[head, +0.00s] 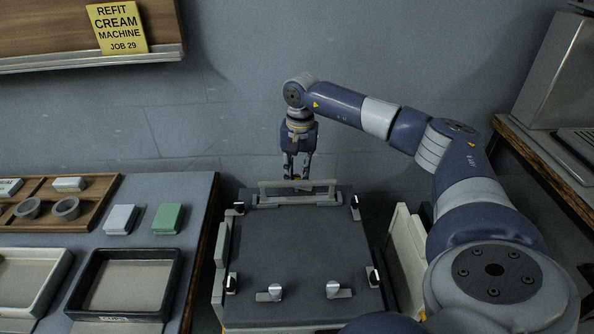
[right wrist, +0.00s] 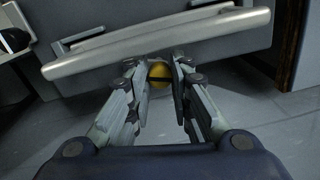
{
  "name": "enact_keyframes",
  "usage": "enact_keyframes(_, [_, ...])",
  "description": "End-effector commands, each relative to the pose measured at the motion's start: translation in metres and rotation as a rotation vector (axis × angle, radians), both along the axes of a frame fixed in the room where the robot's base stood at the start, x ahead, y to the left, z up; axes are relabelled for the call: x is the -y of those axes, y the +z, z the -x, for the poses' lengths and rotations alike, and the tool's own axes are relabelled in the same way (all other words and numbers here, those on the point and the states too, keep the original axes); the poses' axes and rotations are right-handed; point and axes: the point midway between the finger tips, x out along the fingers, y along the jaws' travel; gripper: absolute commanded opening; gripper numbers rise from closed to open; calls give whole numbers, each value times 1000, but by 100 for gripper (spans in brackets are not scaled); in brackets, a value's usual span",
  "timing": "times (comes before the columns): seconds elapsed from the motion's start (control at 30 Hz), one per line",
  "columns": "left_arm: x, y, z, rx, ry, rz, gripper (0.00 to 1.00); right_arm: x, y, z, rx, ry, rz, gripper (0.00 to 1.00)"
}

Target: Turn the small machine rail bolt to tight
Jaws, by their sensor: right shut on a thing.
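The small machine (head: 305,245) is a dark grey flat-topped unit in the middle of the head view. A pale rail (head: 325,184) runs along its far edge, and it also crosses the upper part of the right wrist view (right wrist: 215,30). A round yellow bolt (right wrist: 159,75) with a dark band shows just below the rail in the right wrist view. My right gripper (head: 297,172) points down at the rail, and its fingertips (right wrist: 160,68) are shut on the bolt from both sides. The bolt is hidden in the head view. My left gripper is out of view.
Several dark-and-silver clamps or knobs (head: 333,290) stand on the machine's top. At left, a bench holds a wooden tray (head: 88,205), a dark-rimmed tray (head: 175,285), a green block (head: 167,218) and a pale block (head: 121,219). A wooden-edged counter (head: 540,165) stands at right.

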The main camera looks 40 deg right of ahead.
Motion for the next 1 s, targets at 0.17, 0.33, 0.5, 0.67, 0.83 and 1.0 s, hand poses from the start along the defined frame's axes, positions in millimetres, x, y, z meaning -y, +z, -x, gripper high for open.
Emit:
enact_keyframes(0.17, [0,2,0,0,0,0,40,0,0,0,1,-63,0,0])
enact_keyframes(0.33, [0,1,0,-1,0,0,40,0,0,0,1,-67,0,0])
enact_keyframes(0.5, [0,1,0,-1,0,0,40,0,0,0,1,-65,0,29])
enact_keyframes(0.67, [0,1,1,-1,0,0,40,0,0,0,1,-65,0,41])
enact_keyframes(0.83, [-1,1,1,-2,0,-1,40,0,0,0,1,-64,0,41])
enact_keyframes(1.0, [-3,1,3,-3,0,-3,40,0,9,-1,4,-64,1,41])
